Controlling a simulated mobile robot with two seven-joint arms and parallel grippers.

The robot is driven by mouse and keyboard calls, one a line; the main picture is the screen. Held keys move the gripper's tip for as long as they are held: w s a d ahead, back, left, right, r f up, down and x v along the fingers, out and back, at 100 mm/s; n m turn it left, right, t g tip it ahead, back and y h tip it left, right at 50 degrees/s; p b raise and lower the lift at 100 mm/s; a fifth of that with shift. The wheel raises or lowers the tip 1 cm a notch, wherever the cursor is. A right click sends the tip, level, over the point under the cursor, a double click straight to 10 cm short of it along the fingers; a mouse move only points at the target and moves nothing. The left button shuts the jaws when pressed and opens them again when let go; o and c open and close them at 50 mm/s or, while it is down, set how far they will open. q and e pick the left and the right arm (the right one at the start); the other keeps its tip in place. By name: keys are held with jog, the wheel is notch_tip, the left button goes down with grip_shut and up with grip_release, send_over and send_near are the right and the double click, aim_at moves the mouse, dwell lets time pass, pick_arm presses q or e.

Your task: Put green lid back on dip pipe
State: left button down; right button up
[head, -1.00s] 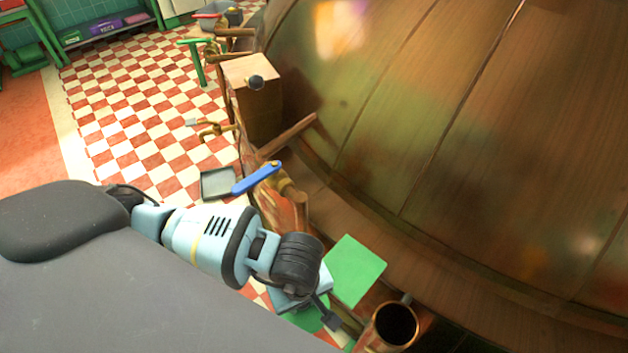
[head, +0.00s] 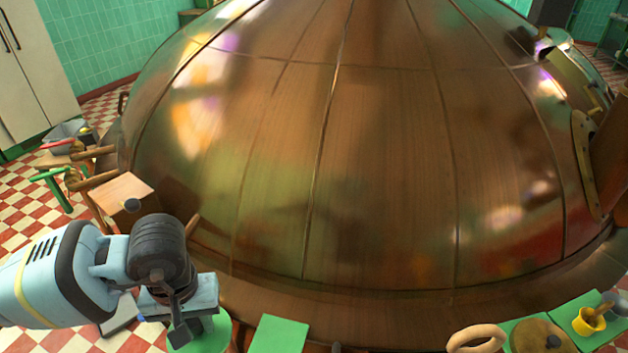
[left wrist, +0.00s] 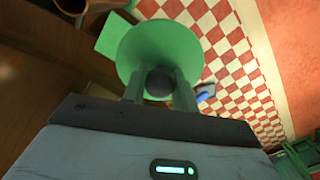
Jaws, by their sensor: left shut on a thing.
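My left gripper (head: 185,325) is at the lower left of the head view, pointing down, shut on the green lid (head: 208,340). In the left wrist view the round green lid (left wrist: 145,45) hangs beneath the fingers, its dark knob (left wrist: 158,82) between them. A copper pipe-like thing with a dark opening, likely the dip pipe (left wrist: 72,6), is cut off at the top left of the wrist view, apart from the lid. In the head view I cannot make out the pipe's opening. My right gripper is out of view.
The big copper kettle (head: 340,150) fills the middle. A green square (head: 278,335) lies right of the lid. A wooden box (head: 122,193) stands behind my left arm.

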pick_arm(q)
jog(key=r, duration=0.2)
jog(key=r+m, duration=0.1)
jog(key=r, duration=0.1)
jog(key=a+r+m+p, duration=0.1)
jog(key=r, duration=0.1)
jog(key=shift+r, duration=0.1)
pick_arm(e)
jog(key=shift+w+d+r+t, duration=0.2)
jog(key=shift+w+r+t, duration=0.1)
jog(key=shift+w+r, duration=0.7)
pick_arm(q)
jog(key=shift+w, duration=0.1)
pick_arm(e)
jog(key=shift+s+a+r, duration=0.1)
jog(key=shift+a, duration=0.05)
